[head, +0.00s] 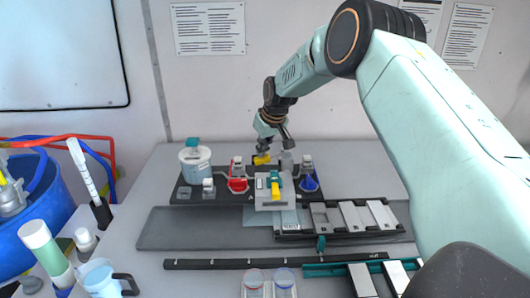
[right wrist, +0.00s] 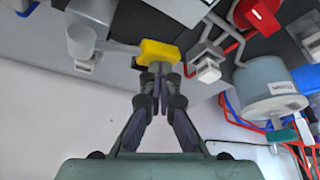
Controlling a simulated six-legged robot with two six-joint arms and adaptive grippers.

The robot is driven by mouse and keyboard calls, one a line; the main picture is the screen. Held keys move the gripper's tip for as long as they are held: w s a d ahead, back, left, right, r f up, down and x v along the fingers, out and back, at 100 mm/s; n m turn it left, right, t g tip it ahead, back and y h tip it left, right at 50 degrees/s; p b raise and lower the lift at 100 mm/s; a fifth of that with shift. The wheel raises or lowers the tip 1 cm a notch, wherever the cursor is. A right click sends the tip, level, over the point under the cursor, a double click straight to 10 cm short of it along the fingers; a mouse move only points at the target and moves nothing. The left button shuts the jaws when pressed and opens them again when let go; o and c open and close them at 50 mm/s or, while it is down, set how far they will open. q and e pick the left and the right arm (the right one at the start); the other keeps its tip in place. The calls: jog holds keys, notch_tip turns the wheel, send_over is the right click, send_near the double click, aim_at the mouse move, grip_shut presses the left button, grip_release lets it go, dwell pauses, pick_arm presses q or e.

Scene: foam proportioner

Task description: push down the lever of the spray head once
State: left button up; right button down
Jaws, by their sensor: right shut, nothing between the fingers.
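A yellow block-like pad (head: 262,159), which looks like the lever of the spray head, is at the back of the dark tray. It also shows in the right wrist view (right wrist: 160,52), at the end of a grey arm. My right gripper (head: 263,147) is shut and empty and points down at the pad from above. In the right wrist view its fingertips (right wrist: 160,72) lie right at the pad's edge; I cannot tell whether they touch it. Part of the lever is hidden behind the gripper and the grey box. My left gripper is not in view.
A grey box (head: 268,198) with a yellow and green part stands in front of the pad. A white tub (head: 196,166) stands left. The back wall is close behind.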

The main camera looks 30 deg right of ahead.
aim_at(262, 158)
jog(key=shift+f, duration=0.4)
jog(key=shift+r, duration=0.1)
notch_tip(262, 158, up, 3)
jog(key=p, duration=0.2)
jog(key=shift+r+p, duration=0.2)
jog(key=shift+p, duration=0.1)
notch_tip(262, 158, up, 2)
jog(key=shift+r+p, duration=0.1)
jog(key=shift+p, duration=0.25)
notch_tip(262, 158, up, 2)
jog(key=shift+r, duration=0.25)
jog(key=shift+a+f, duration=0.1)
dwell(1.2)
